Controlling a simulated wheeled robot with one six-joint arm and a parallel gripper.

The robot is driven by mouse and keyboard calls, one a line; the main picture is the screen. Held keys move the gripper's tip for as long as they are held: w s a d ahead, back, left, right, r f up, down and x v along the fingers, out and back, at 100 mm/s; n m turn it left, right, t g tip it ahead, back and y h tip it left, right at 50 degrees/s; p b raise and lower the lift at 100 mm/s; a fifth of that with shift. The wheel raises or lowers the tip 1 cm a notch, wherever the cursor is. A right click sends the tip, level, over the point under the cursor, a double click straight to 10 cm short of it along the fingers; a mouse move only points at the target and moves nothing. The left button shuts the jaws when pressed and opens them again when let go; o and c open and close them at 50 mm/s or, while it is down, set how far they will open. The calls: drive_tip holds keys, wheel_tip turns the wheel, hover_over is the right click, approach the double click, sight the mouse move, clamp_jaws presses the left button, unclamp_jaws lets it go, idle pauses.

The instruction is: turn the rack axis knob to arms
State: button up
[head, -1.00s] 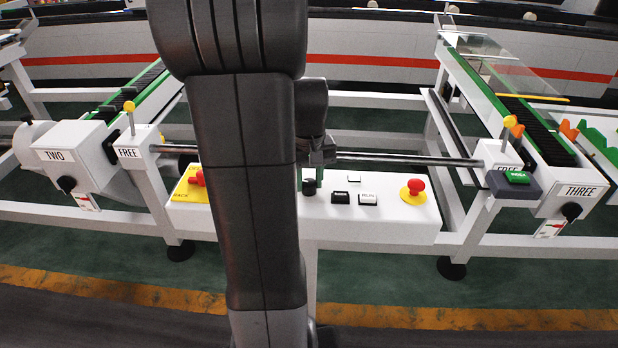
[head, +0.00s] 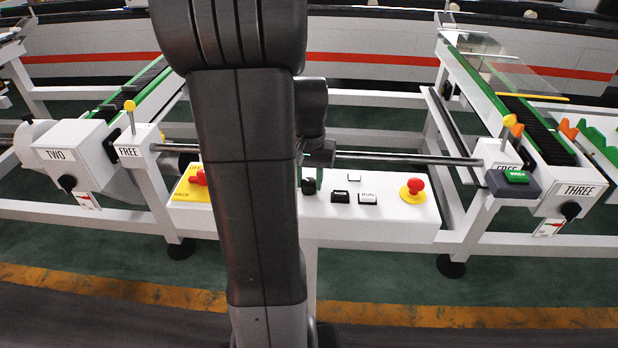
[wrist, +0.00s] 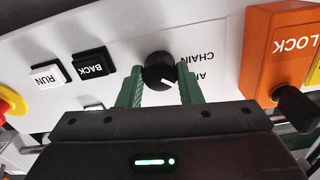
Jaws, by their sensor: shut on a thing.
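The rack axis knob (wrist: 159,72) is round and black with a short white mark, on the white control panel (head: 370,215). In the wrist view its mark points to the lower right. The labels CHAIN (wrist: 196,58) and a partly hidden AR... (wrist: 203,76) appear upside down to its right. My gripper (wrist: 160,84) has its green fingers on either side of the knob, shut on it. In the head view the knob (head: 309,186) shows just below my gripper (head: 318,158), and my arm covers the panel left of it.
BACK (wrist: 90,63) and RUN (wrist: 47,76) buttons sit left of the knob in the wrist view. An orange LOCK block (wrist: 280,50) stands to the right. A steel bar (head: 400,159) runs behind.

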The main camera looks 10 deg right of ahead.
sight(309, 181)
drive_tip(key=o, duration=1)
drive_tip(key=shift+r, duration=0.1)
wheel_tip(309, 181, up, 14)
drive_tip(key=shift+f, duration=0.15)
drive_tip(key=shift+f, duration=0.1)
wheel_tip(309, 181, down, 14)
drive_tip(key=shift+r, duration=0.1)
idle(0.3)
